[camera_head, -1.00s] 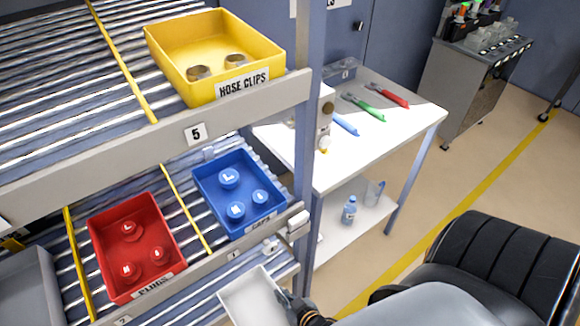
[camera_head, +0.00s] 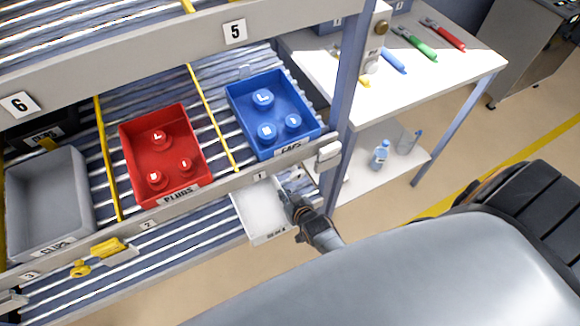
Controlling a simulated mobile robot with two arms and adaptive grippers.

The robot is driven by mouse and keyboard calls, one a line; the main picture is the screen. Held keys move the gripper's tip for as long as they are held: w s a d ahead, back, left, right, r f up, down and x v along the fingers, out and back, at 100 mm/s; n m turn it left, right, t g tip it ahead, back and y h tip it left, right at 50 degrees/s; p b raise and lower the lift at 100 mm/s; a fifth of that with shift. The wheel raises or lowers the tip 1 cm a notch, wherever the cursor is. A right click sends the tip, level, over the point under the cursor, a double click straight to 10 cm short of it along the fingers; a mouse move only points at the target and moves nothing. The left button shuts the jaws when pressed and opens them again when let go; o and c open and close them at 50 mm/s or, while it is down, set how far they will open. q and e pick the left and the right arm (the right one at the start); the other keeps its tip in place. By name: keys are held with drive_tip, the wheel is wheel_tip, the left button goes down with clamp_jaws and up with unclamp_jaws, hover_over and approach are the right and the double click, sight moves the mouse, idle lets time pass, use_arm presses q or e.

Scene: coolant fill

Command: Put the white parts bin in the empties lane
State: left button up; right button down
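The white parts bin (camera_head: 256,220) is in the lower middle, at the front of the rack's lower roller level, below the lane marked 1. Its front label is too small to read. The bin is partly under the shelf edge, and its back is hidden by that edge. My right gripper (camera_head: 288,196) is at the bin's right wall and appears shut on its rim; the fingertips are small and partly hidden. The lower roller level (camera_head: 175,255) has bare rollers left of the bin; no empties label is readable. My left gripper is not in view.
Above are a blue caps bin (camera_head: 240,100), a red plugs bin (camera_head: 128,135) and a grey bin (camera_head: 45,200). A rack post (camera_head: 346,120) stands right of the white bin. A yellow fitting (camera_head: 108,247) is on the front rail. A white workbench (camera_head: 455,70) stands behind.

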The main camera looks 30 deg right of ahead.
sight(271, 177)
drive_tip(key=w+b, duration=0.1)
drive_tip(key=w, duration=0.2)
drive_tip(key=w+f+b, duration=0.1)
drive_tip(key=w+b, duration=0.1)
drive_tip(key=w, duration=0.1)
drive_tip(key=w+b, duration=0.1)
drive_tip(key=w, duration=0.2)
drive_tip(key=shift+w+d+f, duration=0.15)
drive_tip(key=shift+f+b, duration=0.5)
drive_tip(key=shift+b, duration=0.15)
drive_tip(key=shift+f+b, duration=0.6)
drive_tip(key=shift+f, duration=0.2)
drive_tip(key=c, duration=1.4)
unclamp_jaws()
drive_tip(key=shift+c, duration=0.2)
drive_tip(key=shift+s, duration=0.2)
wheel_tip(271, 177, up, 7)
drive_tip(key=p, duration=0.7)
drive_tip(key=shift+r, duration=0.1)
